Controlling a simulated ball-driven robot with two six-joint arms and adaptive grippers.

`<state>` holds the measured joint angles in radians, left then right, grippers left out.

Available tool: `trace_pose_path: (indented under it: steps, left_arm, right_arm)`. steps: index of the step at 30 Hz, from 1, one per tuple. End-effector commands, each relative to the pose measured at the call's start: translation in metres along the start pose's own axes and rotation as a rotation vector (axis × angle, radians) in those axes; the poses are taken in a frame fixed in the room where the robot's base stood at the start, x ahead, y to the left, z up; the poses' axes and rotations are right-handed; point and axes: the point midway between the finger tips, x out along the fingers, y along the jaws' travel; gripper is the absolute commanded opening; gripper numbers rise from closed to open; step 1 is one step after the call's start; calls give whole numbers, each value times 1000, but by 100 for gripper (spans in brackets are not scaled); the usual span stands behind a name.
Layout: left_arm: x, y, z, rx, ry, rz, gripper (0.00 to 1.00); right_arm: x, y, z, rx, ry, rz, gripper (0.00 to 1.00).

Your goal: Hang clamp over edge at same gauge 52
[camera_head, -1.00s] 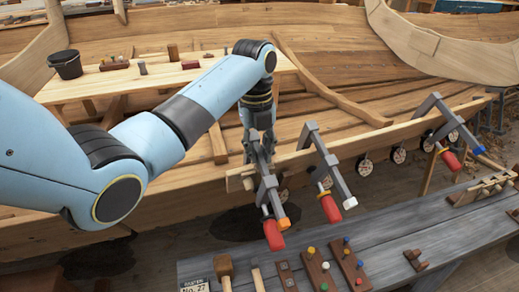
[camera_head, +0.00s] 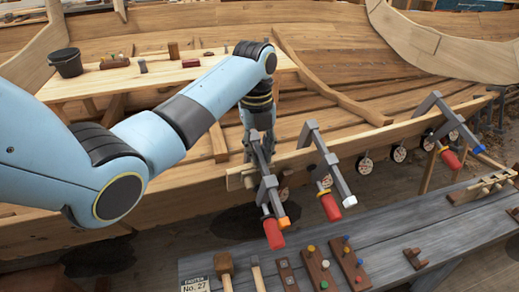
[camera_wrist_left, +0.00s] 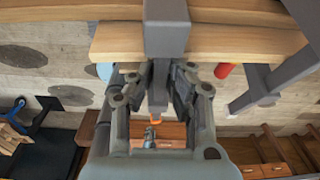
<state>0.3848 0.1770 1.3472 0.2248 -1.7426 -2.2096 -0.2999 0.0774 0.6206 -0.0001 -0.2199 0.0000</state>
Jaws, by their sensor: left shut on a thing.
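A grey clamp with an orange tip and a red handle (camera_head: 274,235) is held in my left gripper (camera_head: 258,153) at the near plank edge (camera_head: 385,134) of the hull. In the left wrist view, the fingers (camera_wrist_left: 160,85) close around its grey bar (camera_wrist_left: 166,28), which crosses the plank edge. I cannot tell whether it rests on the plank. A second clamp (camera_head: 316,140) with a white tip hangs over the edge just right of it. A third clamp (camera_head: 434,107) with a blue tip hangs farther right. Round markers (camera_head: 398,154) sit below the edge; their numbers are unreadable. My right gripper is not in view.
A grey bench (camera_head: 410,228) stands in front, with a mallet (camera_head: 224,266) and several peg blocks (camera_head: 318,266). A plank table behind holds a black bucket (camera_head: 66,64) and small tools. The second clamp stands close beside the held one.

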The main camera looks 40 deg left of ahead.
Motion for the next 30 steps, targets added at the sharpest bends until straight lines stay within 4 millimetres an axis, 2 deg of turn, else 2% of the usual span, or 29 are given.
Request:
trace_pose_path:
  steps: [2,3,9,19,30]
  left_arm:
    - [-1,-1,-2,1,2,-1,0]
    - [0,-1,-2,1,3,-1,15]
    - [0,0,-2,1,3,0,41]
    - [-3,0,-2,0,3,2,41]
    - [-63,-1,-1,1,1,-1,41]
  right_arm:
    - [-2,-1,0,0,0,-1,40]
    - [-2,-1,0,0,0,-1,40]
    - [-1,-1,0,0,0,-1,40]
    - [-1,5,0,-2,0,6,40]
    - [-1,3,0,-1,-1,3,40]
